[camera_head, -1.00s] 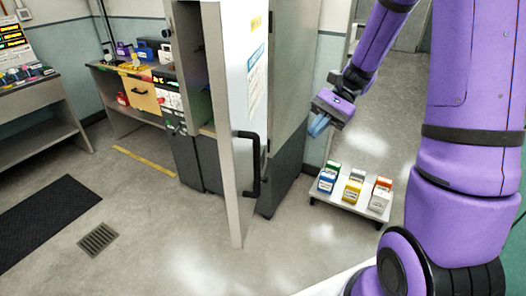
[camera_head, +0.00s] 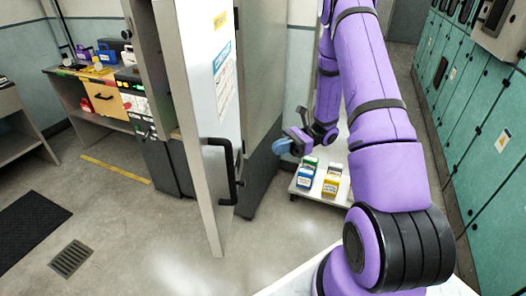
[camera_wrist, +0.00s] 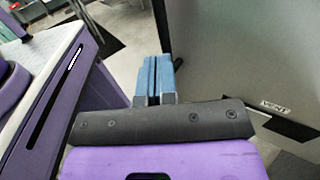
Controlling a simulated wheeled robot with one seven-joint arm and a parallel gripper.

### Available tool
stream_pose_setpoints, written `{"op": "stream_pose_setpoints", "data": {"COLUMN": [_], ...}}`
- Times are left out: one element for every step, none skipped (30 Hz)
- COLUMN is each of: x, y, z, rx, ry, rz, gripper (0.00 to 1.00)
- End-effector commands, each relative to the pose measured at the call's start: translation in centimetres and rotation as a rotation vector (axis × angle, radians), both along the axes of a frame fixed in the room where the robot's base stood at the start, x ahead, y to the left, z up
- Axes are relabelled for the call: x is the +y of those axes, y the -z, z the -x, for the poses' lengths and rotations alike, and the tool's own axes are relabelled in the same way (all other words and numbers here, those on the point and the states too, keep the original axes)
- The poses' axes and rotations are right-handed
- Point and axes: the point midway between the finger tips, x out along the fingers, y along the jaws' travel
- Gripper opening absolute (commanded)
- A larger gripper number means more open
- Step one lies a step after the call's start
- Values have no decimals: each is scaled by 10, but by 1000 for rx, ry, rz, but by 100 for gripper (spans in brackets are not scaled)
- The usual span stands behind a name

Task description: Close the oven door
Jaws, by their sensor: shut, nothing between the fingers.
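The oven is the tall grey cabinet (camera_head: 262,75) in the middle of the head view. Its door (camera_head: 203,100) stands open, swung out towards me, with a white face and labels. A black bar handle (camera_head: 236,172) is on the door's right-hand face, low down. My gripper (camera_head: 282,146) is to the right of the cabinet and the handle, apart from both, its blue fingers pointing left. In the wrist view the blue fingers (camera_wrist: 155,78) are together and empty. A grey panel (camera_wrist: 235,60) with a VENT label fills the right of that view.
A low white cart (camera_head: 305,188) with several coloured boxes stands below my gripper. Teal cabinets (camera_head: 465,110) line the right side. A workbench (camera_head: 105,100) with a yellow drawer is at the back left. The floor in front of the door is clear.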

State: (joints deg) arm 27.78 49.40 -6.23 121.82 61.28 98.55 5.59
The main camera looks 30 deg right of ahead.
Motion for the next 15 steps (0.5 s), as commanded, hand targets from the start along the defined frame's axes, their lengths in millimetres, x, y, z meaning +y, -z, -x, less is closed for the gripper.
{"op": "stream_pose_setpoints", "data": {"x": [8,12,20,25,31,38,44,50,57,63,68,76,81,86,93], "y": [0,-1,-1,-1,0,0,0,0,-1,0,0,0,0,-1,-1], "z": [0,0,0,-1,-1,-1,-1,-2,-2,-2,-2,-2,-3,-3,-3], "rx": [0,0,0,0,0,0,0,1,1,1,0,0,0,0,-1], "ry": [-3,-3,-4,-5,-4,-5,-5,-4,-5,-5,-4,-5,-5,-4,-5], "rz": [-1,-1,-1,-1,-1,0,0,0,-1,0,0,1,1,1,1], "gripper": [0,0,0,0,0,0,0,0,0,0,0,0,0,0,0]}}
